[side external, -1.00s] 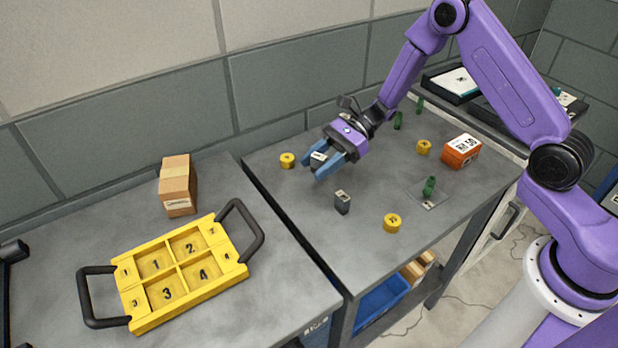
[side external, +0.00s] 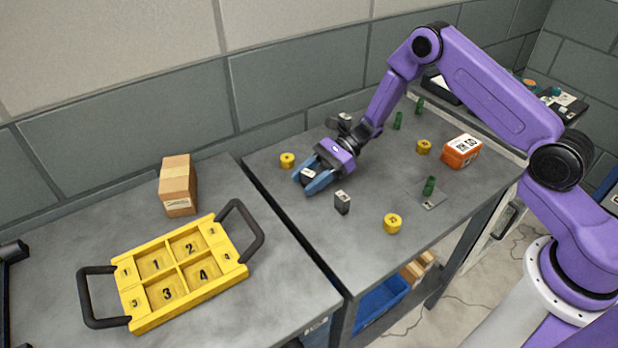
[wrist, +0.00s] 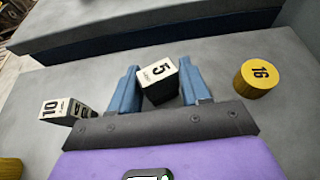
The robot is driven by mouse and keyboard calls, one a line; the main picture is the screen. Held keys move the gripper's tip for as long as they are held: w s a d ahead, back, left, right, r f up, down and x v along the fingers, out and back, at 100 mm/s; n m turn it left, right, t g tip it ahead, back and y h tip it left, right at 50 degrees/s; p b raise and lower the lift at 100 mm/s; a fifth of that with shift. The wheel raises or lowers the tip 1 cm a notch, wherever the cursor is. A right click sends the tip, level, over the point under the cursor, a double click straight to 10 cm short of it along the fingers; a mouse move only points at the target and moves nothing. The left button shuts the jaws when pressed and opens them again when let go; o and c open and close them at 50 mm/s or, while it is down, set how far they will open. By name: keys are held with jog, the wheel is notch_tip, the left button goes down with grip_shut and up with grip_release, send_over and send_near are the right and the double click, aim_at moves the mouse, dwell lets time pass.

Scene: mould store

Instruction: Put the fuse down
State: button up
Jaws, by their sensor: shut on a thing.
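The fuse (side external: 308,173) is a small dark block with a white top, marked 5 in the wrist view (wrist: 160,78). My gripper (side external: 308,184) is shut on it, with a blue finger on either side. In the wrist view my gripper (wrist: 158,72) holds the fuse slightly turned between the fingers. It is low over the left part of the right-hand grey table (side external: 270,165). I cannot tell whether the fuse's bottom touches the table; its lower part is hidden by the fingers.
A similar block marked 10 (side external: 342,202) stands near my gripper. Yellow discs (side external: 287,160) (side external: 392,223), green pieces (side external: 429,186) and an orange box (side external: 461,151) are on the same table. A yellow numbered tray (side external: 183,312) and a cardboard box (side external: 177,187) are on the left table.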

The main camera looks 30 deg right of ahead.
jog(key=shift+f, duration=0.1)
jog(key=o, duration=1)
jog(key=shift+o, duration=0.2)
jog(key=shift+d+r, duration=0.15)
jog(key=shift+r, duration=0.05)
jog(key=v, duration=1.1)
jog(key=shift+d+r, duration=0.1)
jog(key=shift+d, duration=0.25)
